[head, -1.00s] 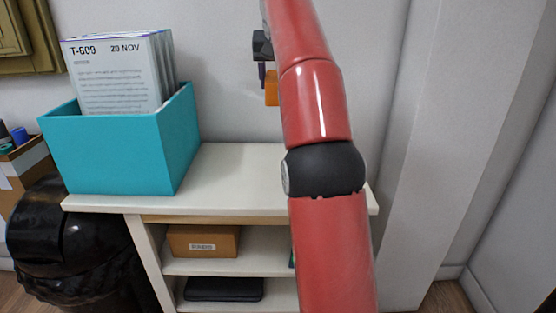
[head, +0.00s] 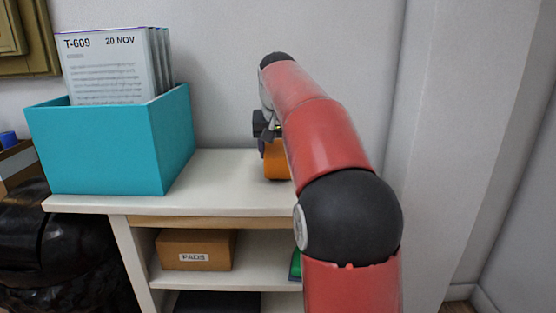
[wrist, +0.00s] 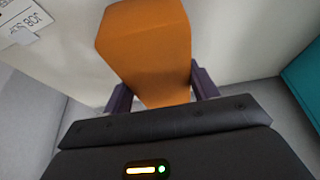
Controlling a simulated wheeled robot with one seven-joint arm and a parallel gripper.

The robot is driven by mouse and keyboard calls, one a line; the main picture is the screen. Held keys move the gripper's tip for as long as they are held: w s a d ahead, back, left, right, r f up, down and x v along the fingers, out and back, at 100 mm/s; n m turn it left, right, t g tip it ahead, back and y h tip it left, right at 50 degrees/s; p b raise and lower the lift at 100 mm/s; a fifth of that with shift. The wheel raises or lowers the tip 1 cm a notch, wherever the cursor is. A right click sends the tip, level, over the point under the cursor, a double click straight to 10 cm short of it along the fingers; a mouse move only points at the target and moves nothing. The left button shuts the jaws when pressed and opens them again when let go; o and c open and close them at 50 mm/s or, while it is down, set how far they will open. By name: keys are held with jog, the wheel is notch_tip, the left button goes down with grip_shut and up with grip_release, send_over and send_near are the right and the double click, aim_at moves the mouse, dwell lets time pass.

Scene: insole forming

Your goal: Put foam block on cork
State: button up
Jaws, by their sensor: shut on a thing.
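The orange foam block (head: 276,161) is at the top of the white shelf unit, partly hidden behind my red arm. I cannot tell whether its lower end touches the surface. In the wrist view the foam block (wrist: 148,45) fills the space between the purple fingers. My gripper (wrist: 163,88) is shut on it. In the head view only a dark part of my gripper (head: 262,140) shows to the left of the arm. I cannot make out any cork in either view; my arm hides the right part of the shelf top.
A teal box (head: 98,145) with several T-609 cards (head: 105,75) stands on the left of the shelf top (head: 215,180). A brown PADS box (head: 195,250) is on the shelf below. A printed label (wrist: 20,22) shows in the wrist view. The wall is close behind.

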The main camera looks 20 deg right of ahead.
jog(key=shift+f, duration=0.6)
jog(key=shift+f, duration=0.1)
jog(key=o, duration=1)
jog(key=shift+c, duration=0.2)
jog(key=p+v, duration=0.3)
jog(key=v, duration=0.8)
jog(key=shift+w, duration=0.1)
jog(key=shift+s+r, duration=0.25)
jog(key=shift+r, duration=0.35)
jog(key=shift+a, duration=0.1)
